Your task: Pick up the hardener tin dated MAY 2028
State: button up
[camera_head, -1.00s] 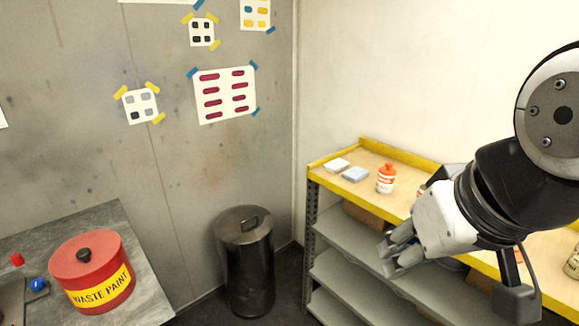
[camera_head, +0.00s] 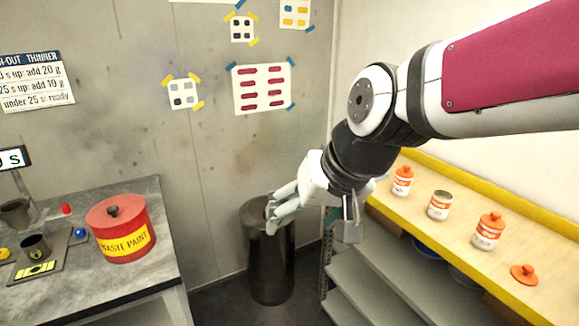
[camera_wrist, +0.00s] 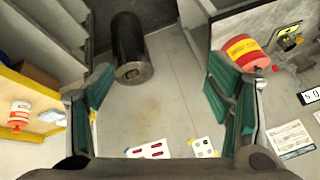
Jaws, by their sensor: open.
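White tins with orange lids stand on the yellow-edged shelf top at the right: one far tin (camera_head: 402,182) and one nearer tin (camera_head: 488,231). An open tin (camera_head: 440,205) stands between them, and a loose orange lid (camera_head: 524,274) lies nearest. Their date print is too small to read, so I cannot tell which is MAY 2028. My gripper (camera_head: 280,208) is open and empty, left of the shelf and in front of the dark bin. In the wrist view my gripper (camera_wrist: 163,105) has its green-padded fingers apart; one orange-lidded tin (camera_wrist: 20,114) shows at the left edge.
The dark bin (camera_head: 268,265) stands on the floor between the shelf unit and the grey bench (camera_head: 85,200). A red waste paint can (camera_head: 121,235) and cups are on the bench. Grey lower shelves (camera_head: 375,285) are under the tins. My arm hides part of the shelf top.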

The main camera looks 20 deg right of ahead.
jog(key=w+d+f+m+h+b, duration=0.2)
jog(key=w+d+f+m, duration=0.45)
jog(key=w+f, duration=0.5)
jog(key=m+g+h+b, duration=0.4)
jog(key=m+h, duration=0.4)
jog(key=h, duration=0.9)
send_near(433, 208)
jog(key=shift+n, duration=0.25)
jog(key=d, duration=0.5)
jog(key=d+p, duration=0.1)
jog(key=d, duration=0.1)
jog(key=shift+w+d, duration=0.15)
jog(key=shift+w, duration=0.2)
jog(key=shift+d+f+p, duration=0.2)
jog(key=shift+d+p, duration=0.15)
jog(key=shift+d, duration=1.05)
jog(key=shift+d+f+p, duration=0.2)
jog(key=shift+d+p, duration=0.15)
jog(key=shift+d, duration=1.05)
jog(key=c, duration=1.4)
